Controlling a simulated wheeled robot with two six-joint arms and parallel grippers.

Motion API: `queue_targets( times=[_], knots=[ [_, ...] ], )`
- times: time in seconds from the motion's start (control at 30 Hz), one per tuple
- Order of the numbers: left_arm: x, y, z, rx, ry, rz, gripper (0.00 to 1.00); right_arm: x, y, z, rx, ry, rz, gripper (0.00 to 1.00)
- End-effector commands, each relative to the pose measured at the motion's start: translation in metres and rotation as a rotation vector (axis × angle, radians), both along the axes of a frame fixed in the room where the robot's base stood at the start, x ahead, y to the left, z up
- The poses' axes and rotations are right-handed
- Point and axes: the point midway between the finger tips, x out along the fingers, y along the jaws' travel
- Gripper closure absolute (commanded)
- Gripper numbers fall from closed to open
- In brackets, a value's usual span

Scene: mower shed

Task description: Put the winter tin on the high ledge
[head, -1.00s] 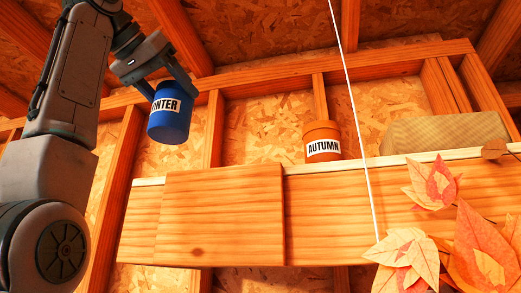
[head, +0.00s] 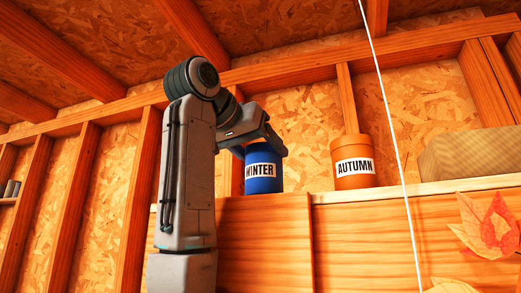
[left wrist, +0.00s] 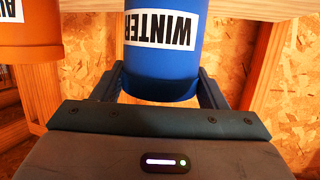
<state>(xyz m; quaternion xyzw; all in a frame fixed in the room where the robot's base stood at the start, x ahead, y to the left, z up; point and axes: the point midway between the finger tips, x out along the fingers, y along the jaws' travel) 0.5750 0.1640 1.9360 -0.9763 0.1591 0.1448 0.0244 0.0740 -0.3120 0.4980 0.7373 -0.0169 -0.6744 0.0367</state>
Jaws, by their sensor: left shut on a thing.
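The winter tin (head: 263,171) is a blue can with a white WINTER label, upright at the high ledge (head: 408,190), left of the autumn tin. Its base is level with the ledge's top edge; I cannot tell whether it touches. My left gripper (head: 265,146) is shut on the tin from above, near its top. In the left wrist view the winter tin (left wrist: 164,55) appears upside down, with a dark finger on each side. My right gripper is not in view.
A tan block (head: 470,154) lies farther right. A white cord (head: 393,130) hangs in front of the ledge. Paper leaves (head: 488,230) show at the lower right.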

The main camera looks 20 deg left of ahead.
Motion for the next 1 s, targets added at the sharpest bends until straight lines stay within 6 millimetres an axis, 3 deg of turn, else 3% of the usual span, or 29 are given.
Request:
queue_targets(
  times=[0.17, 0.57, 0.6, 0.7, 1.0],
  knots=[
    [0.0, 0.0, -0.011, 0.0, -0.001, 0.0, 0.6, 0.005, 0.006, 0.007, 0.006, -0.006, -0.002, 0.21],
    [-0.001, 0.0, -0.017, 0.0, -0.001, 0.0, 0.6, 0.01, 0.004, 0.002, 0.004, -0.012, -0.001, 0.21],
    [-0.001, 0.0, -0.017, 0.0, 0.0, 0.0, 0.3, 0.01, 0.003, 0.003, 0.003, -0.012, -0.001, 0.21],
    [0.0, 0.0, -0.016, 0.0, 0.0, 0.0, 0.12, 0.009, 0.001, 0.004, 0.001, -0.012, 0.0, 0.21],
    [0.0, 0.0, -0.015, 0.0, 0.0, 0.0, 0.12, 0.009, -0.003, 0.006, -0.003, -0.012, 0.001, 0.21]
  ],
)
